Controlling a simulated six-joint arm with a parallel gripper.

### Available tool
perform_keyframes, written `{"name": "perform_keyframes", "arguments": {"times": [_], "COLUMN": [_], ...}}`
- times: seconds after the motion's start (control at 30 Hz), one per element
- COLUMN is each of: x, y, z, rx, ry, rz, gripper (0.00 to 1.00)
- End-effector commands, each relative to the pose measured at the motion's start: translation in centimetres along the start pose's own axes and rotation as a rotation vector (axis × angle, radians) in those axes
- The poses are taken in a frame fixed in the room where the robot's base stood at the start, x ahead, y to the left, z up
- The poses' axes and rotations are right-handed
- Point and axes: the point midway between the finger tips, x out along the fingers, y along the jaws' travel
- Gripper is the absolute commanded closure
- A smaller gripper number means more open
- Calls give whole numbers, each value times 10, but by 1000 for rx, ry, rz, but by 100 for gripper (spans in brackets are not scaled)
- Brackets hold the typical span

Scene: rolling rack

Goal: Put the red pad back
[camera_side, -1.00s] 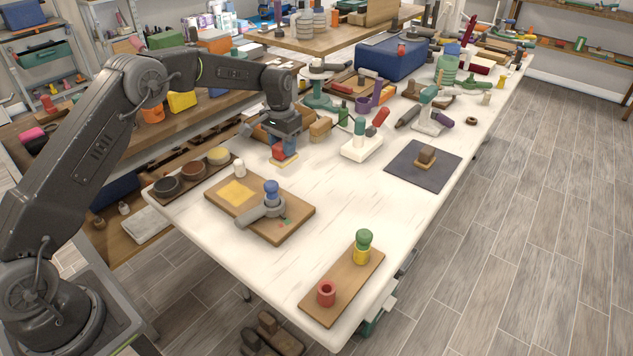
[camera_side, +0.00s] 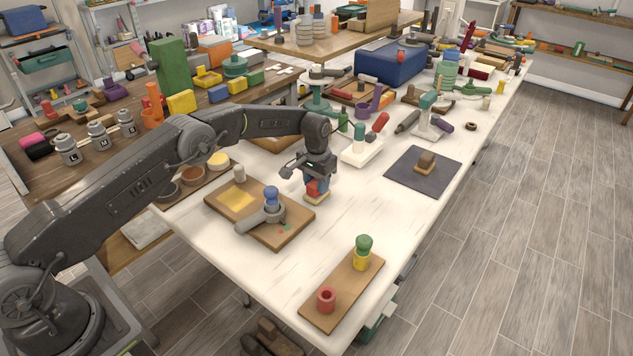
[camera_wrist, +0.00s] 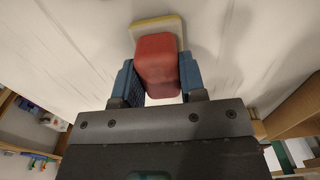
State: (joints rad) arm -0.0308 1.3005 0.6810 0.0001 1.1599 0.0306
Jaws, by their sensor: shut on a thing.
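My gripper (camera_side: 317,182) is shut on the red pad (camera_wrist: 158,66), with a blue finger on each side of it. The pad has a red block on top and a pale yellow layer (camera_wrist: 141,29) beneath. In the side view the red pad (camera_side: 313,191) is to the right of the wooden board, over the white table. It looks close to the surface; I cannot tell the exact gap. The wooden board (camera_side: 268,232) has a yellow square (camera_side: 237,198) on its left and a grey tool with a blue knob (camera_side: 271,194) standing on it.
A smaller board (camera_side: 345,290) at the front right holds a red ring-shaped piece (camera_side: 326,298) and a green and yellow peg (camera_side: 362,252). A dark mat with a brown block (camera_side: 425,162) lies to the right. A white stand (camera_side: 361,150) is behind my gripper. Table between is clear.

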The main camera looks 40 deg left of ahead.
Motion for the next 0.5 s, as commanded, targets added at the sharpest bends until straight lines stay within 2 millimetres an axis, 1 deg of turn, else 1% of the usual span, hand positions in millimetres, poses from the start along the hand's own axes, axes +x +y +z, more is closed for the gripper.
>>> {"name": "perform_keyframes", "arguments": {"times": [0.17, 0.3, 0.33, 0.5], "x": [-1, 2, 2, 2], "y": [0, 0, 0, 0], "z": [-1, 0, 0, 0], "rx": [0, 0, 0, 0], "ry": [2, 2, 2, 1], "rz": [0, 0, 0, 0], "gripper": [81, 81, 60, 44]}}
